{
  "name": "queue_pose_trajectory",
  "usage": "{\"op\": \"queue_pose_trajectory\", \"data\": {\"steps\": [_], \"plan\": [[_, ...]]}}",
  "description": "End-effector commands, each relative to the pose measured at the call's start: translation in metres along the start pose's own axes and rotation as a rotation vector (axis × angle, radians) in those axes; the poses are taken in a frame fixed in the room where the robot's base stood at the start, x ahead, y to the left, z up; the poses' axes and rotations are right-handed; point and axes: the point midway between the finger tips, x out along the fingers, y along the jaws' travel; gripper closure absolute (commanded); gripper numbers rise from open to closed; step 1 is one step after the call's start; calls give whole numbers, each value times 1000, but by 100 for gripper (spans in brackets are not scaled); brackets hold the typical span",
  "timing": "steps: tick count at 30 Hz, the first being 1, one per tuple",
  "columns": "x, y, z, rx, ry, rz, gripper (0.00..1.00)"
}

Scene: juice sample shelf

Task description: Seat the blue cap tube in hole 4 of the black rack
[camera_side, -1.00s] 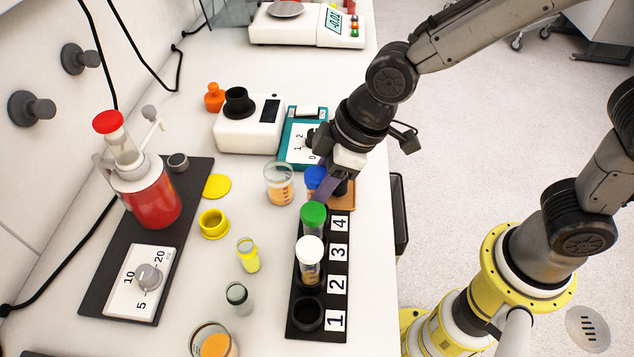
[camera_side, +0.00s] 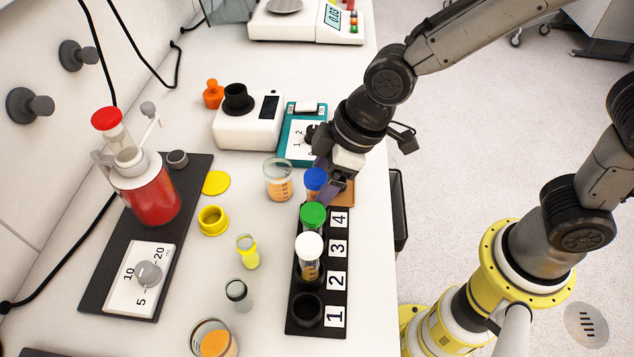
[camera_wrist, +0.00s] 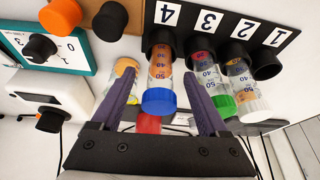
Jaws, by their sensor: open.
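The blue cap tube (camera_side: 315,179) stands in hole 4 of the black rack (camera_side: 296,325). In the wrist view the blue cap tube (camera_wrist: 159,84) has its lower end inside the hole beside label 4. Its clear wall shows orange-brown content. My gripper (camera_wrist: 161,68) is open, one purple finger on each side of the tube, with visible gaps. In the side view my gripper (camera_side: 329,180) is around the tube at the rack's far end. The green cap tube (camera_side: 313,214) stands in hole 3 and the white cap tube (camera_side: 309,245) in hole 2. Hole 1 (camera_side: 307,309) is empty.
A beaker of orange liquid (camera_side: 278,180) stands left of the blue cap tube. A brown pad (camera_side: 346,192) and a teal device (camera_side: 293,150) lie beyond the rack.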

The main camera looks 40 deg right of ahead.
Motion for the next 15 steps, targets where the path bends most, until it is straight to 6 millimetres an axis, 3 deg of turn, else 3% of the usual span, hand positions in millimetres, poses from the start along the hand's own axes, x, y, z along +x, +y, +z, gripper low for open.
{"op": "queue_pose_trajectory", "data": {"steps": [7,15], "plan": [[-19,0,-1,-1,5,0,22],[-76,1,-2,-1,8,2,22]]}}
